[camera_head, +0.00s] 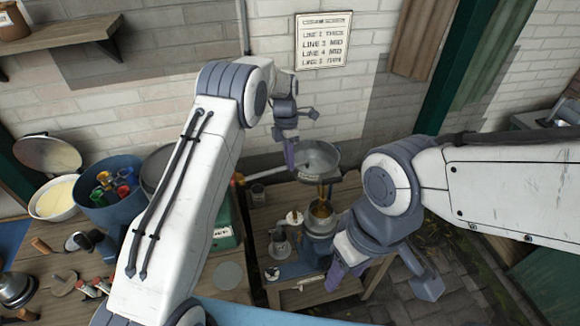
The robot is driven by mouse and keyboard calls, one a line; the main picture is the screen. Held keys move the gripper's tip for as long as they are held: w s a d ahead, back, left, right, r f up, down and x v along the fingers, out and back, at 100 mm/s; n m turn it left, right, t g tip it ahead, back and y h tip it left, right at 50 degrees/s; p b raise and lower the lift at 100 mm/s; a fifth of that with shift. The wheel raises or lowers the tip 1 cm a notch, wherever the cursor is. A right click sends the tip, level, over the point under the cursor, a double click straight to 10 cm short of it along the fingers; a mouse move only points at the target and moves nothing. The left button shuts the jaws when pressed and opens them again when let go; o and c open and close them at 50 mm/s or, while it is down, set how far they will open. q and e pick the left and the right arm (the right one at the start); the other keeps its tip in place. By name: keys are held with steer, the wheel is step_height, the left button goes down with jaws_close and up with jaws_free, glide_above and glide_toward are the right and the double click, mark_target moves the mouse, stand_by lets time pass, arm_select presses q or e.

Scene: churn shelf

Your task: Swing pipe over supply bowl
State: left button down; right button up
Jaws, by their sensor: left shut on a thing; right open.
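A round grey metal bowl (322,152) stands at the back of the small wooden table, near the brick wall. A thin pipe (322,190) drops from its front side towards a metal vessel (318,224) with amber contents. I cannot tell for certain which bowl is the supply bowl. My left gripper (290,155) is shut at the left edge of the grey bowl; what it holds is mostly hidden by its fingers. My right gripper (346,274) is open beside the right of the metal vessel, low over the table's front right; its fingers are partly hidden.
A wooden table (262,215) carries small cups and jars. At left are a blue tub (120,212) of coloured items and a cream-filled bowl (55,198). A green box (228,230) stands beside my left forearm. A notice (323,42) hangs on the wall. Paving shows at right.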

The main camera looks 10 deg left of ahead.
arm_select(q)
steer(key=shift+w+a+f+n, duration=0.1)
steer(key=shift+w+a+n, duration=0.9)
steer(key=shift+a+n, duration=0.15)
steer(key=c, duration=0.9)
jaws_free()
steer(key=shift+c, duration=0.2)
steer(key=shift+o, duration=0.5)
steer(key=shift+s+a, duration=0.1)
step_height(320, 180, up, 10)
steer(key=w+b, duration=0.1)
steer(key=b, duration=0.1)
steer(key=shift+w+a+r, duration=0.2)
steer(key=shift+a+r, duration=0.05)
steer(key=shift+a, duration=0.1)
